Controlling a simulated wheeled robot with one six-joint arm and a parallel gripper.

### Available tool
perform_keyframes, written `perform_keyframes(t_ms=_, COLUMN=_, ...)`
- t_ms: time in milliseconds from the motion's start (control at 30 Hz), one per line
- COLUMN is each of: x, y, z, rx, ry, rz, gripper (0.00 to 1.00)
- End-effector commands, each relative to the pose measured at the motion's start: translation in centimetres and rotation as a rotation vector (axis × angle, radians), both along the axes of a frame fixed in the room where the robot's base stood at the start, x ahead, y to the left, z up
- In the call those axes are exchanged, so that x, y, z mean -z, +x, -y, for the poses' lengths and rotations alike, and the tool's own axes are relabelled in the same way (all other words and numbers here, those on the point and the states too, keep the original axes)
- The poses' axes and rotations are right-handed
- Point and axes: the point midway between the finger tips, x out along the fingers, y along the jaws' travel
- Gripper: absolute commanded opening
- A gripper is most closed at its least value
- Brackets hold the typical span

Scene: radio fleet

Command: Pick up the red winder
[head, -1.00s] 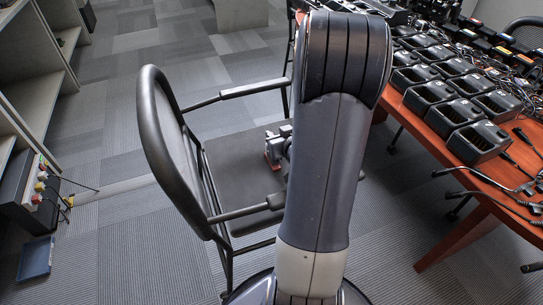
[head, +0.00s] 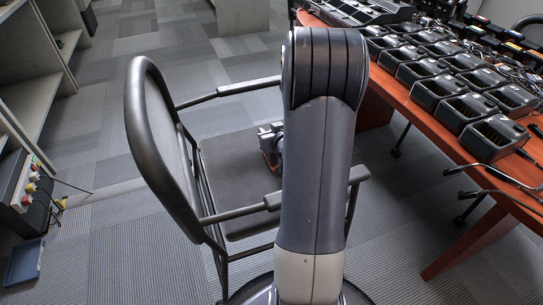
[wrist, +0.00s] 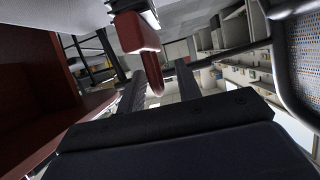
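The red winder (wrist: 136,33) is at the upper middle of the wrist view, a red block with a loop-shaped red part extending down from it. My gripper (wrist: 160,70) has its two dark fingers apart, with the loop showing between them, nearer the left finger. I cannot tell whether a finger touches it. In the head view my gripper (head: 270,135) shows partly beside my arm, in front of the black chair seat, with a small bit of red at it. My arm hides the rest there.
A black chair (head: 240,165) with armrests stands left of and behind my arm. A reddish wooden table (head: 465,160) with several black chargers (head: 492,137) is on the right. Shelves (head: 35,65) stand at the left. Carpet is clear between the shelves and the chair.

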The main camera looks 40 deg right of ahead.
Motion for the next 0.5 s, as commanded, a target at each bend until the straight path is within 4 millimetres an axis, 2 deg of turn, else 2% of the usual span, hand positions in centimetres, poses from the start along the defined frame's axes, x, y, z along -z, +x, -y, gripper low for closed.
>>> perform_keyframes(t_ms=100, x=0.34, y=0.69, z=0.14, rx=0.0, ry=0.0, rz=-0.001, gripper=0.33)
perform_keyframes(t_ms=300, x=0.27, y=0.71, z=0.18, rx=0.0, ry=0.0, rz=-0.001, gripper=0.33)
perform_keyframes(t_ms=500, x=0.26, y=0.69, z=0.18, rx=0.0, ry=0.0, rz=-0.001, gripper=0.17)
